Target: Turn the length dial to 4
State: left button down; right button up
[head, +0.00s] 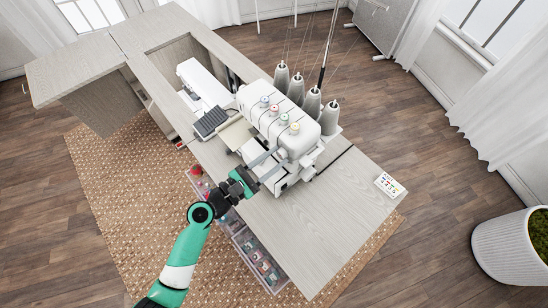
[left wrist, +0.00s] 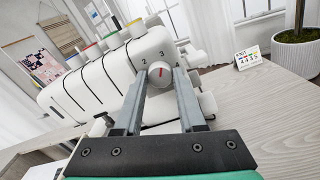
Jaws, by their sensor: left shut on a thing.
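The white serger (head: 285,125) stands on the cabinet top. Its length dial (left wrist: 160,75) is a small white round knob with a red mark on its end face. The numbers 2 and 3 show above the dial, and the red mark points up, roughly toward the 3. My right gripper is in neither view.
A small card (head: 389,184) stands on the clear right part of the cabinet top (head: 330,220). Several thread cones (head: 312,103) stand behind the serger. A white sewing machine (head: 200,83) is to its left. Clear drawers (head: 250,250) hang below the front edge.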

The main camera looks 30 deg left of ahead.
pick_arm(q)
jog(key=shift+m, duration=0.4)
jog(key=m+b, duration=0.1)
jog(key=m, duration=0.3)
jog(key=shift+m+b, duration=0.3)
jog(key=m+b, duration=0.2)
jog(key=m, duration=0.3)
jog(key=shift+m, duration=0.3)
jog(key=c, duration=0.5)
grip_release()
jog(key=shift+s, duration=0.1)
